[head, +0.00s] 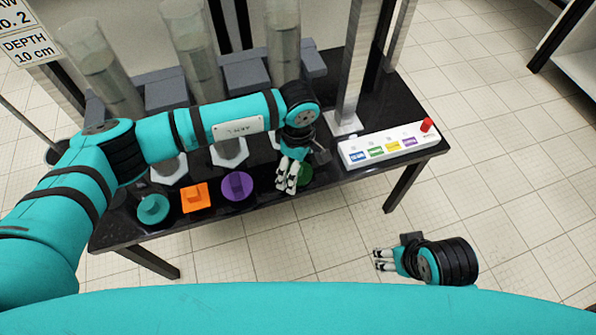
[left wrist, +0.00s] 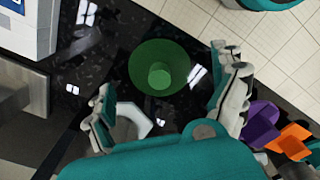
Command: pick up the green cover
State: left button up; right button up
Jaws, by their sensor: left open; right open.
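The green cover (head: 305,174), a round disc with a knob on top, lies on the black table (head: 335,178) near its front edge. In the head view my left gripper (head: 288,182) hangs over it and hides part of it. In the left wrist view the green cover (left wrist: 148,55) shows whole, its knob facing the camera. There the open fingers of my left gripper (left wrist: 164,75) stand to either side, with nothing between them in their grip. My right gripper (head: 383,260) is open and empty, over the floor in front of the table.
A purple cover (head: 237,187), an orange cover (head: 195,197) and a teal cover (head: 153,209) lie in a row left of the green one. Behind stand clear cylinders (head: 197,50) and white hexagonal bases (head: 229,153). A white panel (head: 385,145) with a red knob (head: 427,125) is at the right.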

pick_arm(q)
jog(key=shift+f, duration=0.5)
jog(key=c, duration=1)
jog(key=shift+r, duration=0.1)
